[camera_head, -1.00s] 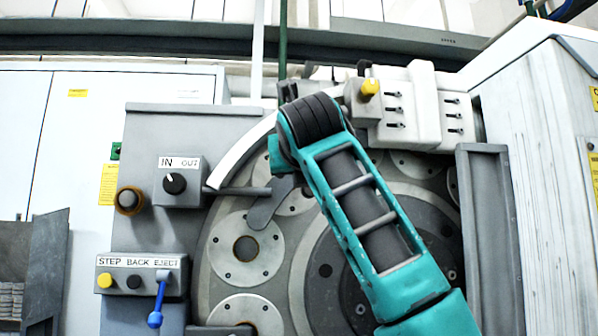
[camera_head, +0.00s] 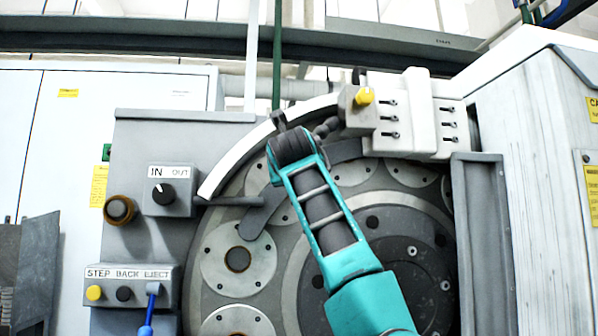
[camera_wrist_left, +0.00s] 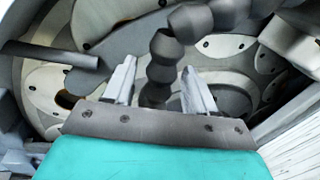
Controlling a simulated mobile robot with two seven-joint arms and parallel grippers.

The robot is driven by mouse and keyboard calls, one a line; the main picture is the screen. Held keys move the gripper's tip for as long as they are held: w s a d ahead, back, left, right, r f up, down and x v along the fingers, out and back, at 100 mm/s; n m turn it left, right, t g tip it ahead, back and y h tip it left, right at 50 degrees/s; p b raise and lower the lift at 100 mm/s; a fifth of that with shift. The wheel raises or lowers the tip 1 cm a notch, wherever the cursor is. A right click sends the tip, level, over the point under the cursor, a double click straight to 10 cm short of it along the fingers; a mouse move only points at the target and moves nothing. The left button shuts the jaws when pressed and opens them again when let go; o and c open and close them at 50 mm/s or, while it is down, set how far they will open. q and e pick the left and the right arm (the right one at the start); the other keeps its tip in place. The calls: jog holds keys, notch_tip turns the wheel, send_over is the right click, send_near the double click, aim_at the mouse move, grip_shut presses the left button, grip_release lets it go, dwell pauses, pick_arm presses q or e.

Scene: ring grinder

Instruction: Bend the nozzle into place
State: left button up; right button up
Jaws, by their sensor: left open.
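The nozzle (camera_wrist_left: 205,17) is a dark grey segmented hose. In the left wrist view it comes in from the top right, bends, and runs down between my fingers. In the head view a short piece of the nozzle (camera_head: 326,127) shows beside the valve with the yellow knob (camera_head: 364,96). My left gripper (camera_wrist_left: 159,68) is open, with one pale finger on each side of the lower segments. I cannot tell whether a finger touches the hose. In the head view my teal wrist hides most of the left gripper and the hose end. My right gripper is not in view.
Behind is the grinder's round plate (camera_head: 238,259) with several discs. A grey rod (camera_head: 228,201) and flat lever reach in from the left, close to my wrist. A white block (camera_head: 420,115) stands at the upper right. A grey upright panel (camera_head: 481,235) bounds the right side.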

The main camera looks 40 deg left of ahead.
pick_arm(q)
jog(key=shift+w+a, duration=0.2)
jog(key=shift+w, duration=0.05)
jog(key=shift+c, duration=0.4)
grip_shut()
